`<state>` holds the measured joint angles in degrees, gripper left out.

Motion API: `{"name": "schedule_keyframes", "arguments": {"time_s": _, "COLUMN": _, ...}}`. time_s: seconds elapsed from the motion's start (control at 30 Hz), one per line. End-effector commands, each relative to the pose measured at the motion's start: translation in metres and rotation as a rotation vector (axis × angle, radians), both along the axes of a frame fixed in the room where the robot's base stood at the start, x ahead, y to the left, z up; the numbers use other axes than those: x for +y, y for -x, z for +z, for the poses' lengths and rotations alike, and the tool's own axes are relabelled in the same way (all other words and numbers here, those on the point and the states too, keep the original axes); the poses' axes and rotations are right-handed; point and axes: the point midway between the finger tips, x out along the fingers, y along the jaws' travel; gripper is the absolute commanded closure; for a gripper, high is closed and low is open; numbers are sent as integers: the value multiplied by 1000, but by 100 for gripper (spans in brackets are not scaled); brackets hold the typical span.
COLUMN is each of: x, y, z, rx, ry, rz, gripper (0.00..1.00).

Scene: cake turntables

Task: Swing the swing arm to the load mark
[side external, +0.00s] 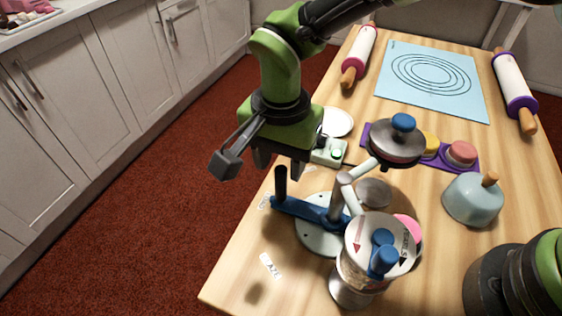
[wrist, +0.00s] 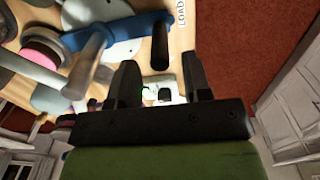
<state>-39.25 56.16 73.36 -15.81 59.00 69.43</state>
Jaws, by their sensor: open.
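The swing arm (side external: 305,211) is a blue bar over a pale round plate (side external: 312,238), with an upright black handle (side external: 281,186) at its outer end. The blue bar (wrist: 128,32) and black handle (wrist: 160,45) also show in the wrist view. A white LOAD label (wrist: 182,12) lies on the table just beside the handle there; in the side view a label (side external: 265,200) beside the bar's end is too small to read. My gripper (side external: 280,172) is open and empty, its fingers pointing down close above the handle. In the wrist view the handle lies ahead of the gap between my fingertips (wrist: 162,72).
A purple tray (side external: 375,132), a pale blue dome (side external: 472,200) and rolling pins (side external: 513,85) stand farther off.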

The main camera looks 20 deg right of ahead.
Motion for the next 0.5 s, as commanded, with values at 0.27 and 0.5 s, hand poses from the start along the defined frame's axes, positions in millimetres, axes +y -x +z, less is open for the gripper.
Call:
{"name": "schedule_keyframes", "arguments": {"time_s": 0.27, "x": 0, "y": 0, "z": 31, "rx": -3, "ry": -3, "rz": 0, "gripper": 55}}
{"name": "schedule_keyframes", "arguments": {"time_s": 0.5, "x": 0, "y": 0, "z": 52, "rx": -1, "ry": -1, "rz": 0, "gripper": 55}}
